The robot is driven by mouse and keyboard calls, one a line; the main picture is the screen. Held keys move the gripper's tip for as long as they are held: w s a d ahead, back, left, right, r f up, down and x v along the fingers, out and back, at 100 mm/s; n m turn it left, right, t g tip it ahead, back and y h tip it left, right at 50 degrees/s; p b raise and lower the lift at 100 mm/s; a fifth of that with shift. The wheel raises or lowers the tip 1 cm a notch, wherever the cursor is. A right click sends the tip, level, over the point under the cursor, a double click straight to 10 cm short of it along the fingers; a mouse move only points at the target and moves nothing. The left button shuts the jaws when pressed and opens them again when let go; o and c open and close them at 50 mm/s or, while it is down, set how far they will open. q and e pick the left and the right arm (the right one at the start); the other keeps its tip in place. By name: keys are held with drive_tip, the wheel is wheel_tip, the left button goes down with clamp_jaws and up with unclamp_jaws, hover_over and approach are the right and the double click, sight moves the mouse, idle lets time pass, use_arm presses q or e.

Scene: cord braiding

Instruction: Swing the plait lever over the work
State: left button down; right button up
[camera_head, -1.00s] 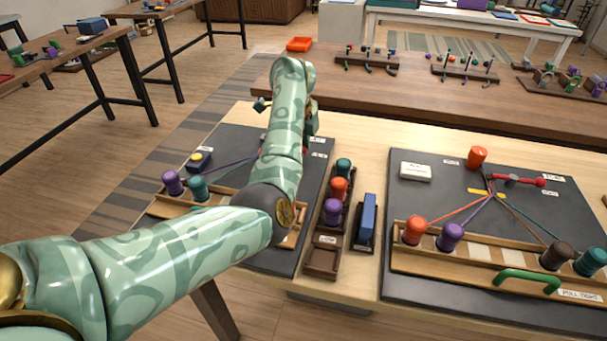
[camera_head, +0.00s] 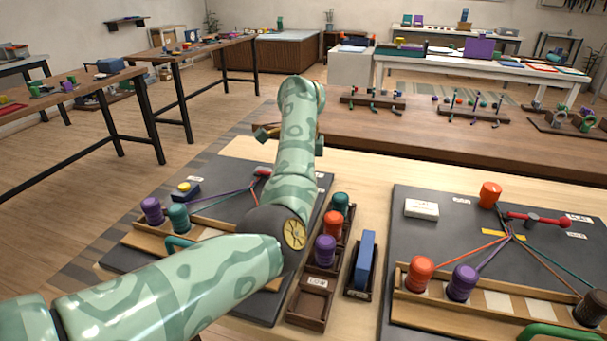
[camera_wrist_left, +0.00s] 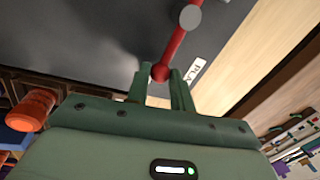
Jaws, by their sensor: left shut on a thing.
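A red plait lever (camera_wrist_left: 174,46) with a grey pivot (camera_wrist_left: 190,17) shows in the left wrist view. My left gripper (camera_wrist_left: 163,76) is shut on the lever's round end knob, which sits between its two green fingers. In the head view a bit of this lever (camera_head: 262,172) shows beside my left arm, which hides the rest of it and my gripper's fingers. Cords run from near it to a purple bobbin (camera_head: 153,210) and a teal bobbin (camera_head: 178,216) on the left board (camera_head: 122,256). My right gripper is not in view.
A rack of bobbins and a blue block (camera_head: 365,258) stand right of my arm. A second board (camera_head: 400,205) at the right has its own red lever (camera_head: 532,219), corded bobbins and an orange bobbin (camera_head: 490,194). A brown bench (camera_head: 430,139) lies behind.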

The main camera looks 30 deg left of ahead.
use_arm(q)
drive_tip(key=c, duration=1.2)
unclamp_jaws()
drive_tip(key=shift+w, duration=0.1)
drive_tip(key=shift+c, duration=0.2)
wheel_tip(320, 180, up, 16)
drive_tip(key=s+d+p, duration=0.1)
drive_tip(key=s+p, duration=0.1)
drive_tip(key=p, duration=0.5)
drive_tip(key=shift+s+d, duration=0.15)
drive_tip(key=shift+s, duration=0.25)
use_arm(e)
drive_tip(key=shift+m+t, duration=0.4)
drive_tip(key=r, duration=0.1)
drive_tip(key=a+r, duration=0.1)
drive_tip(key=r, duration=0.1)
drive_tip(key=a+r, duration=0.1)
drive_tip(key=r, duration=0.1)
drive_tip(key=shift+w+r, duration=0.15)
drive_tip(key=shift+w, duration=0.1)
use_arm(q)
drive_tip(key=shift+f, duration=0.1)
